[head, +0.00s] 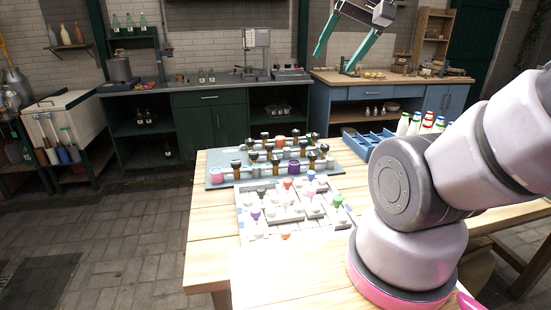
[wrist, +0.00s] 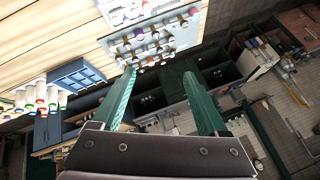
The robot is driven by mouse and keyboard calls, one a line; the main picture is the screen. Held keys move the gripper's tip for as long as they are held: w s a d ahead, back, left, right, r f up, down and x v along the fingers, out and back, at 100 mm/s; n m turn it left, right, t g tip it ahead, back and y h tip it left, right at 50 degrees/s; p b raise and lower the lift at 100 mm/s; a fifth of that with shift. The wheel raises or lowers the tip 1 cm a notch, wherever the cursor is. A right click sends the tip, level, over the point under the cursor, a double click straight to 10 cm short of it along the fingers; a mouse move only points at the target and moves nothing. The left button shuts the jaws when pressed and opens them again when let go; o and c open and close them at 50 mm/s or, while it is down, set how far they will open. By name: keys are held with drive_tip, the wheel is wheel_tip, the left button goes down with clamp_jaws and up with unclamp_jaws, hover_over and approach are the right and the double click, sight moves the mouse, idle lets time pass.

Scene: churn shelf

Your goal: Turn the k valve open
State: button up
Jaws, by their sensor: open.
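A grey-blue board (head: 216,180) on the wooden table carries rows of dark-topped, brass-coloured fittings and coloured round pieces. In front of it lies a white panel (head: 243,225) with several coloured knobs on pale bases. Both also show at the top of the wrist view, where the panel (wrist: 122,12) is cut by the frame edge. Letters are too small to read, so I cannot tell which piece is the k valve. My gripper (head: 332,65) is high above the table, its two teal fingers apart and empty. In the wrist view my gripper (wrist: 160,73) points past the boards.
A blue compartmented crate (head: 352,146) and several white bottles with coloured caps (head: 414,124) stand right of the boards. The wooden table (head: 205,215) has a bare strip at its left edge. Dark green cabinets (head: 222,123) and a blue bench (head: 352,98) stand behind.

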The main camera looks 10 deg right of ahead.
drive_tip(key=w+f+m+g, duration=0.1)
drive_tip(key=w+g, duration=0.1)
drive_tip(key=w, duration=0.7)
drive_tip(key=m+g+h, duration=0.2)
drive_tip(key=m+g, duration=0.2)
drive_tip(key=g, duration=0.1)
hover_over(275, 158)
wheel_tip(275, 158, down, 26)
wheel_tip(275, 158, down, 12)
drive_tip(key=shift+w+d+r, duration=0.1)
drive_tip(key=shift+w+r, duration=0.05)
drive_tip(key=shift+r, duration=0.1)
clamp_jaws()
